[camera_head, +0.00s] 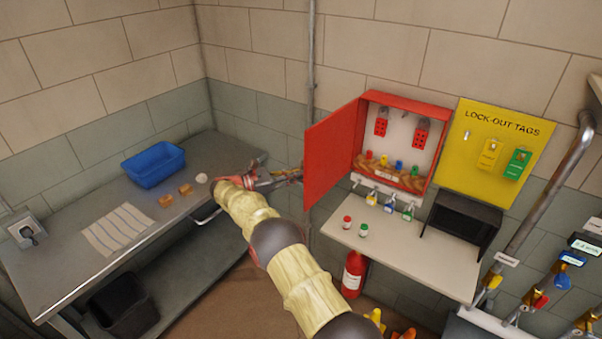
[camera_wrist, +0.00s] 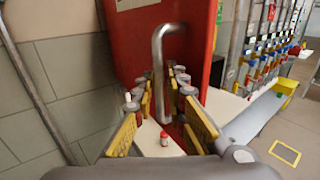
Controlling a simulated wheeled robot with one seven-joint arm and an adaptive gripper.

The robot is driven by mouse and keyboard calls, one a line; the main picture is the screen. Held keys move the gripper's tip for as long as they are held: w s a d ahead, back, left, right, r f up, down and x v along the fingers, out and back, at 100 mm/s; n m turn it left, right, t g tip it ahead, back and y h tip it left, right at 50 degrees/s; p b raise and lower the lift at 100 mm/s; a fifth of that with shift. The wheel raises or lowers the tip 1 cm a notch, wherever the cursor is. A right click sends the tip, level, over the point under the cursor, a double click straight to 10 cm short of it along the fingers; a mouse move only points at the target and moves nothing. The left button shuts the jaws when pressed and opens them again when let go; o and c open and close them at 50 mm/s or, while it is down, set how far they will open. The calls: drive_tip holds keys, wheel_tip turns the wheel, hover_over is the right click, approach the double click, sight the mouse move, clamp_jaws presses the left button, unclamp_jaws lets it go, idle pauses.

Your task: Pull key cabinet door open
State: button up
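The red key cabinet (camera_head: 447,135) hangs on the wall above a narrow shelf. Its door (camera_head: 334,150) stands wide open to the left, and the inside shows. In the wrist view, the red door (camera_wrist: 130,45) carries a bent steel bar handle (camera_wrist: 160,70). My gripper (camera_head: 296,176) is at the left of the door in the head view. In the wrist view, the yellow-padded fingers of my gripper (camera_wrist: 160,98) are apart, one on each side of the handle's lower part. A gap seems to show beside the bar; contact is hard to tell.
A shelf (camera_head: 400,250) below the cabinet holds two small red and green items and a black box (camera_head: 462,223). A steel table (camera_head: 60,262) with a blue bin (camera_head: 153,166) stands left. A vertical pipe (camera_head: 311,70) runs behind my gripper. Valve pipes are at right.

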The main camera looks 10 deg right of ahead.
drive_tip(key=shift+d, duration=0.1)
drive_tip(key=v, duration=1.2)
idle(0.4)
